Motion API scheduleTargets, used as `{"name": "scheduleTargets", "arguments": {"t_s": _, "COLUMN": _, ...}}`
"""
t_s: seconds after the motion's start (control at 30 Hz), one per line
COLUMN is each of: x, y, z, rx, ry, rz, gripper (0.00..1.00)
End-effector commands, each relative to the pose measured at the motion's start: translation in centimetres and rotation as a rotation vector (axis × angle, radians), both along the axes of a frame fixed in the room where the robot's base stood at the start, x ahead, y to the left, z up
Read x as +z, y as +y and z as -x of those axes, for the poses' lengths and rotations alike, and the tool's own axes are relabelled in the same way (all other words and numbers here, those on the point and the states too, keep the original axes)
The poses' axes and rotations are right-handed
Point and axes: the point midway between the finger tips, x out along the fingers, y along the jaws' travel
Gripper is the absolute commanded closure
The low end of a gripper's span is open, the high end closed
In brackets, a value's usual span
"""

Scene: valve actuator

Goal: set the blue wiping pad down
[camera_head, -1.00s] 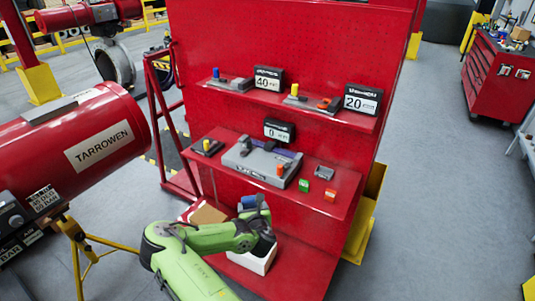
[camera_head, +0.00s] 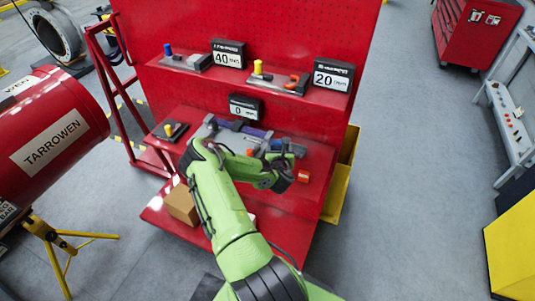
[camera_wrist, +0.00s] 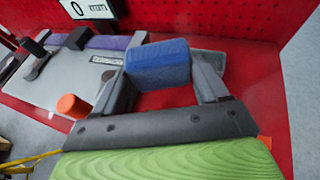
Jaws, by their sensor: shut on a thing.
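The blue wiping pad (camera_wrist: 158,62) is a textured blue block. My gripper (camera_wrist: 160,75) is shut on it in the wrist view, one finger on each side. In the head view the pad (camera_head: 278,144) shows only in part beyond my green arm, over the right part of the lower red shelf (camera_head: 318,165). I cannot tell whether the pad touches the shelf.
A grey fixture (camera_wrist: 50,80) with an orange knob (camera_wrist: 72,106) stands left of my gripper. An orange block (camera_head: 303,176) sits near the shelf's front edge. Display "0" (camera_head: 245,107) stands behind. An upper shelf (camera_head: 270,90) holds more fixtures.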

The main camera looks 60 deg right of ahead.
Motion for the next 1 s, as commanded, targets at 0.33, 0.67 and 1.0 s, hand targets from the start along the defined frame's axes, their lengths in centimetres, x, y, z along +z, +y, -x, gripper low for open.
{"name": "scheduleTargets", "arguments": {"t_s": 0.33, "x": -6.8, "y": 0.0, "z": 0.0, "rx": 0.000, "ry": -0.001, "rz": 0.000, "gripper": 0.55}}
{"name": "scheduleTargets", "arguments": {"t_s": 0.67, "x": -6.9, "y": 0.0, "z": -0.1, "rx": 0.002, "ry": 0.002, "rz": 0.000, "gripper": 0.55}}
{"name": "scheduleTargets", "arguments": {"t_s": 1.0, "x": -6.8, "y": 0.0, "z": 0.0, "rx": 0.000, "ry": 0.001, "rz": 0.000, "gripper": 0.01}}
